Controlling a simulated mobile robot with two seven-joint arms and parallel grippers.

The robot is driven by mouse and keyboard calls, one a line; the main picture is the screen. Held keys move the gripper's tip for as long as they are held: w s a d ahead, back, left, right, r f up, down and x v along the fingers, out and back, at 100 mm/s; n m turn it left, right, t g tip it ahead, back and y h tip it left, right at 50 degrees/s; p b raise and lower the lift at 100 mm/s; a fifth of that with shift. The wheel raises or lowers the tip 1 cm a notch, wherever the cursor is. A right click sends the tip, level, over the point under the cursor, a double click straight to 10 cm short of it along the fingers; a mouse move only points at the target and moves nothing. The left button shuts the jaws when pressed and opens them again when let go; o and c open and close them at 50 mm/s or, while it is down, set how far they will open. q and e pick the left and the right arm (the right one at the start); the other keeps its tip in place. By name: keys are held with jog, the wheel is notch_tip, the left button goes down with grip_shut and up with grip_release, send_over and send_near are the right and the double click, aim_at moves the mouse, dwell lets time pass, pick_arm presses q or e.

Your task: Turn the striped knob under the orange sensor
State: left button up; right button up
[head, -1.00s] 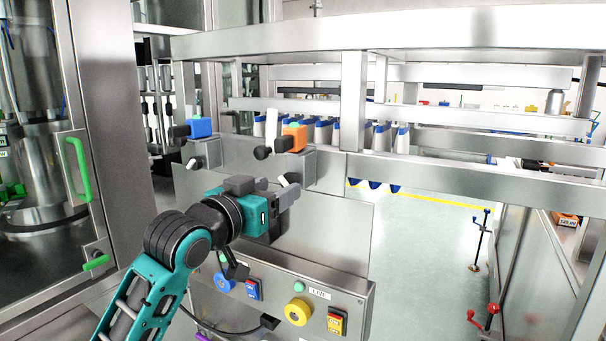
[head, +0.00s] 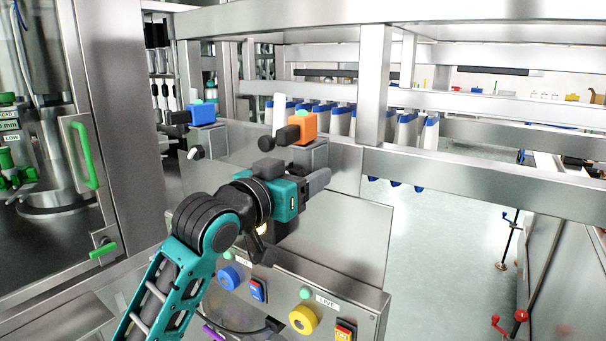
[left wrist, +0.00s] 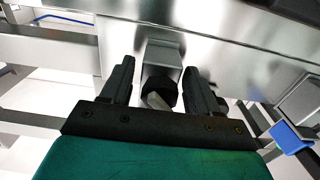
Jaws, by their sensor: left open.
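The orange sensor (head: 303,127) sits on a grey metal bracket on the machine's steel wall. The striped knob beneath it is hidden behind my left gripper in the head view. In the left wrist view the knob (left wrist: 160,92) is black and round with a pale stripe, below a square metal block. My left gripper (head: 295,174) is just under the orange sensor. In the left wrist view its two dark fingers (left wrist: 157,72) are apart, with the knob between them. I cannot tell whether either finger touches it. My right gripper is out of view.
A blue sensor (head: 201,114) with its own knob (head: 194,153) is to the left. Rails and a row of white-blue caps (head: 340,121) run behind.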

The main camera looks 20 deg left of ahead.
pick_arm(q)
jog(key=shift+c, duration=0.3)
jog(key=c, duration=1)
jog(key=shift+o, duration=0.2)
jog(key=shift+m, duration=9)
